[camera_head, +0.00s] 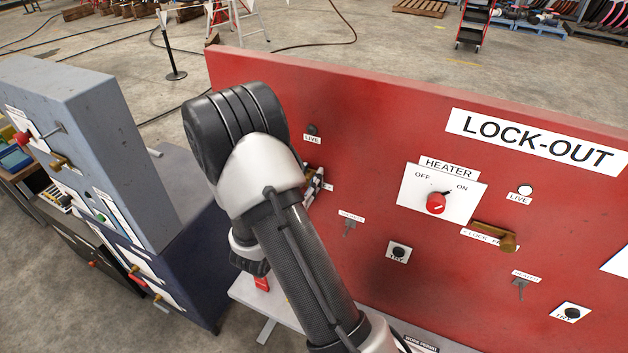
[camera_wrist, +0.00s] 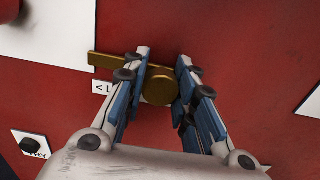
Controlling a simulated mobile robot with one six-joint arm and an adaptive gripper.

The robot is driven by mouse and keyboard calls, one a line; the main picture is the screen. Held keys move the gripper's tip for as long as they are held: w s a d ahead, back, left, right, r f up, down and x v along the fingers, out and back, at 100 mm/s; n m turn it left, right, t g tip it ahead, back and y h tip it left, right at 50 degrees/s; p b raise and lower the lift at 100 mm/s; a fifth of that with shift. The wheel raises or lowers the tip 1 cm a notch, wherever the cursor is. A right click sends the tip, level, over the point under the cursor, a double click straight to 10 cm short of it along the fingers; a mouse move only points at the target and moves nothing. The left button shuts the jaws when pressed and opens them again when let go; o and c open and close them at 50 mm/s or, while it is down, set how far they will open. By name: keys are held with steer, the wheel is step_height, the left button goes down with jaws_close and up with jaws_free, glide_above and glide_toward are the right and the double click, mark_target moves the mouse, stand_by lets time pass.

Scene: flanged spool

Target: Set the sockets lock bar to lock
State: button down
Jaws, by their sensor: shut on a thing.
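The brass lock bar (camera_wrist: 110,61) is on the red panel in the wrist view, with its round knob (camera_wrist: 158,88) at the right end. The bar lies nearly level, its flat end to the left beside a white plate. My gripper (camera_wrist: 163,82) is shut on the knob, one blue-padded finger on each side. In the head view my gripper (camera_head: 314,184) is at the panel, mostly hidden behind my arm, and the bar in it cannot be made out clearly. A partly covered label with an arrow and "L" sits below the bar in the wrist view.
A heater switch with a red knob (camera_head: 436,203) and another brass lock bar (camera_head: 497,236) are to the right on the red panel (camera_head: 380,130). A TRY button (camera_wrist: 33,147) is at lower left in the wrist view. A grey cabinet (camera_head: 75,130) stands to the left.

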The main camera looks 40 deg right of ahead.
steer(key=w, duration=0.1)
steer(key=w+a, duration=0.1)
steer(key=w, duration=0.1)
steer(key=shift+w+a, duration=0.15)
steer(key=c, duration=1.3)
jaws_free()
steer(key=shift+w+a, duration=0.1)
steer(key=shift+w, duration=0.05)
steer(key=shift+o, duration=0.3)
steer(key=v, duration=1.2)
